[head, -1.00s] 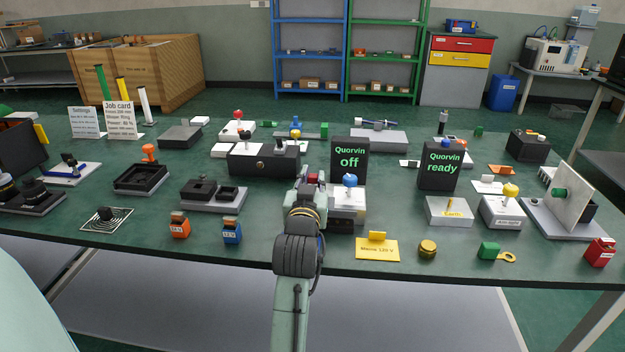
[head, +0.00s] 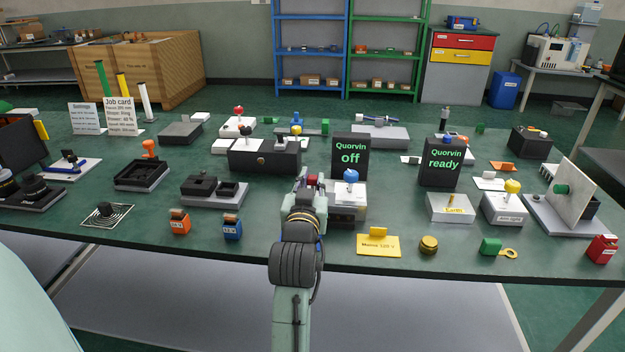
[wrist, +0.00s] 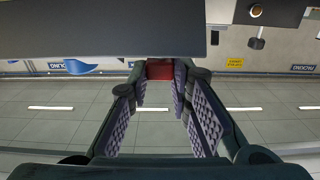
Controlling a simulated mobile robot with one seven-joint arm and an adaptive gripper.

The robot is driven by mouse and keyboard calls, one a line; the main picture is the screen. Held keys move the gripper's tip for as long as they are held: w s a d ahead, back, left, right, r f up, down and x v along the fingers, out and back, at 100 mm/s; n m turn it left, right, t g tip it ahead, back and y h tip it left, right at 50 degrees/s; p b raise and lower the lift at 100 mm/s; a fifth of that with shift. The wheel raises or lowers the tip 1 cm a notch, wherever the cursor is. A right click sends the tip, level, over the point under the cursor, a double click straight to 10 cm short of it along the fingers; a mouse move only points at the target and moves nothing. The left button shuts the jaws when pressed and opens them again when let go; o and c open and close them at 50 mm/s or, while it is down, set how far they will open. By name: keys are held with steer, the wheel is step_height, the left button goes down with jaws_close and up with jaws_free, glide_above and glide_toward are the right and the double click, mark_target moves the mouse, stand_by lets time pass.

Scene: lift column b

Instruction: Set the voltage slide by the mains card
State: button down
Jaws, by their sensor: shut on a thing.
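The yellow mains card (head: 378,247), reading "Mains 120 V", lies at the table's front edge with a yellow tab standing up behind it. My gripper (head: 311,183) is at the left side of the white and grey unit (head: 347,213) with a blue knob, in front of the black "Quorvin off" display (head: 350,155). In the wrist view my gripper (wrist: 160,84) has its padded fingers closed on a red block (wrist: 159,69), which looks like the voltage slide. The block's lower part and any voltage marking are hidden.
Right of the unit stand a second display (head: 440,163) reading "Quorvin ready", a white box (head: 450,208) labelled Earth and a brass knob (head: 428,245). Orange (head: 179,221) and blue (head: 232,228) blocks stand left of my arm. Bare table lies between them and my arm.

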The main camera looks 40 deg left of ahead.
steer(key=c, duration=1.4)
jaws_free()
steer(key=shift+c, duration=0.2)
steer(key=v, duration=0.7)
steer(key=shift+s+d, duration=0.2)
steer(key=shift+s, duration=0.05)
